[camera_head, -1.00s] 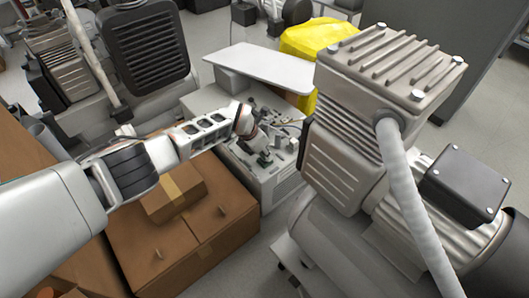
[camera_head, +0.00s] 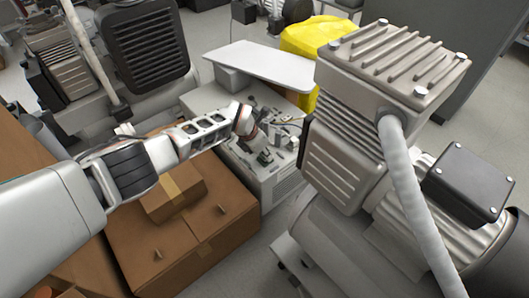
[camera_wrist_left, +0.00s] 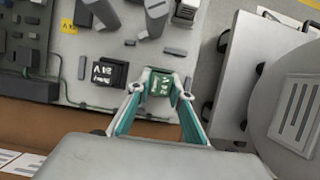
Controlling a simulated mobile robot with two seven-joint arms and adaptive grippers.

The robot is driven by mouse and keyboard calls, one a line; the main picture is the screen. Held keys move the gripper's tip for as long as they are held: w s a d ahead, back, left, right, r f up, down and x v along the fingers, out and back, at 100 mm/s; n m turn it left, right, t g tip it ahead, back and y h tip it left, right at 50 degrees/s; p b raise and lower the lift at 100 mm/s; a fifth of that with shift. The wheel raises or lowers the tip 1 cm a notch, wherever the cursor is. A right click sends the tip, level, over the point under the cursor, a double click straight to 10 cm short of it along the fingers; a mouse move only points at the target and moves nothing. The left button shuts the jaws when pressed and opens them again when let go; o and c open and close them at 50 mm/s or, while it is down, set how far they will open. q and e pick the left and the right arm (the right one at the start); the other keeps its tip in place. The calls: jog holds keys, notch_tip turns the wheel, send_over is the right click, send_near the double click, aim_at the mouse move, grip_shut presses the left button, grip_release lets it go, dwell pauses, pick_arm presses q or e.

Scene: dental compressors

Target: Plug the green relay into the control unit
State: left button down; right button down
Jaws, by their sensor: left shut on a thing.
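The green relay (camera_wrist_left: 160,84), with white lettering on its top, is between the fingertips of my left gripper (camera_wrist_left: 159,92). The gripper is shut on it. In the head view my left gripper (camera_head: 263,152) is small and reaches down over the open top of the white control unit (camera_head: 275,183). In the left wrist view the control unit's light grey panel (camera_wrist_left: 140,57) lies under the relay. The relay is just right of a black lettered relay (camera_wrist_left: 108,74), near the panel's lower edge. Its underside is hidden, so I cannot tell whether it touches the panel. My right gripper is not in view.
A green circuit board (camera_wrist_left: 32,40) and several components fill the panel's left and upper parts. Cardboard boxes (camera_head: 185,235) stand in front of the unit. A large grey compressor (camera_head: 345,150) stands close on the right. A white board (camera_head: 260,65) is behind the unit.

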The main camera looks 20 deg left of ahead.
pick_arm(q)
jog(key=c, duration=2.9)
grip_release()
jog(key=shift+s+f, duration=0.1)
jog(key=shift+f, duration=0.2)
jog(key=o, duration=1.2)
jog(key=shift+f, duration=0.15)
jog(key=shift+o, duration=0.4)
jog(key=shift+o, duration=1)
jog(key=shift+a, duration=0.1)
